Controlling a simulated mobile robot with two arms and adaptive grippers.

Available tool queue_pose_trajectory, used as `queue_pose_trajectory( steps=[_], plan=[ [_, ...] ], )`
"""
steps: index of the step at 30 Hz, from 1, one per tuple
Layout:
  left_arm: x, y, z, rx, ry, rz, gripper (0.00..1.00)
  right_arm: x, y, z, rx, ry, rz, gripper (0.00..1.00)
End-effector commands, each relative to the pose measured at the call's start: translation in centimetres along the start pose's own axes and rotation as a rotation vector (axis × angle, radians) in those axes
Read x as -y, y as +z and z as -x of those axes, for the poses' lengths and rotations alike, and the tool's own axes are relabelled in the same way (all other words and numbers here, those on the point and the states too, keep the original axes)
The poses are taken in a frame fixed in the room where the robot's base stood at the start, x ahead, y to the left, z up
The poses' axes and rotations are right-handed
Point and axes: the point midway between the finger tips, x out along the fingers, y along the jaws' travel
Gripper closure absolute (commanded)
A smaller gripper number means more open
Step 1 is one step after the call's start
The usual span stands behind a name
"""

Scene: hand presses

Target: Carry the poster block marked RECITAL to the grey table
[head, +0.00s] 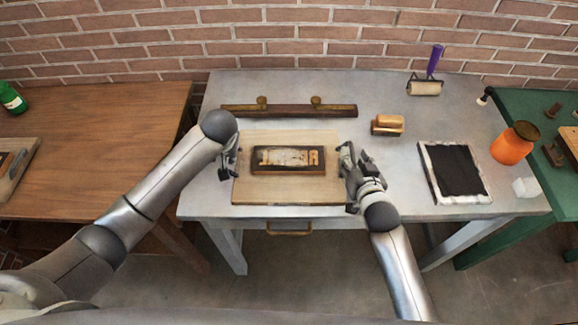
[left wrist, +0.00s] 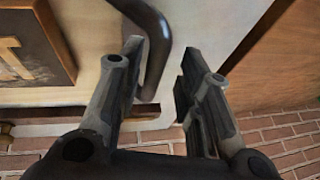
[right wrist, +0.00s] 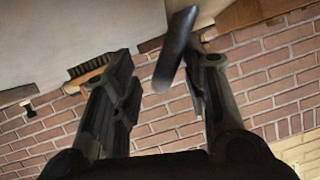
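A dark poster block (head: 288,160) with pale raised lettering lies on a light wooden board (head: 285,197) on the grey table (head: 390,90). I cannot read its word for certain; its corner shows in the left wrist view (left wrist: 35,45). My left gripper (head: 230,165) is at the board's left side, open, with a dark curved handle (left wrist: 157,45) in front of and between its fingers. My right gripper (head: 352,165) is at the board's right side, open, with a dark handle (right wrist: 176,50) between its fingers. Neither gripper visibly closes on a handle.
A bar with two knobs (head: 290,111) lies behind the board. A wooden-handled brush (head: 388,125), a roller (head: 425,87) and a black ink slab (head: 456,172) are on the right.

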Motion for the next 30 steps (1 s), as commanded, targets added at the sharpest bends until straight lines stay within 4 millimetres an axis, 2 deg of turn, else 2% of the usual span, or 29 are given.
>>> queue_pose_trajectory(
  steps=[6, 10, 24, 30],
  plan=[
    [-0.3, 0.1, 0.1, 0.001, 0.006, -0.002, 0.67, 0.3, -0.2, 0.0, -0.004, -0.005, -0.005, 0.59],
    [-0.4, 0.1, 1.1, 0.0, 0.008, -0.003, 0.67, 0.3, -0.2, 0.0, -0.005, -0.006, -0.007, 0.59],
    [-0.2, 0.0, 10.2, -0.003, 0.007, -0.001, 0.67, 0.4, -0.3, 0.0, -0.006, -0.008, -0.008, 0.59],
    [-0.1, 0.1, 11.9, -0.001, 0.004, -0.001, 0.67, 0.4, -0.3, 0.1, -0.006, -0.008, -0.009, 0.59]
  ],
)
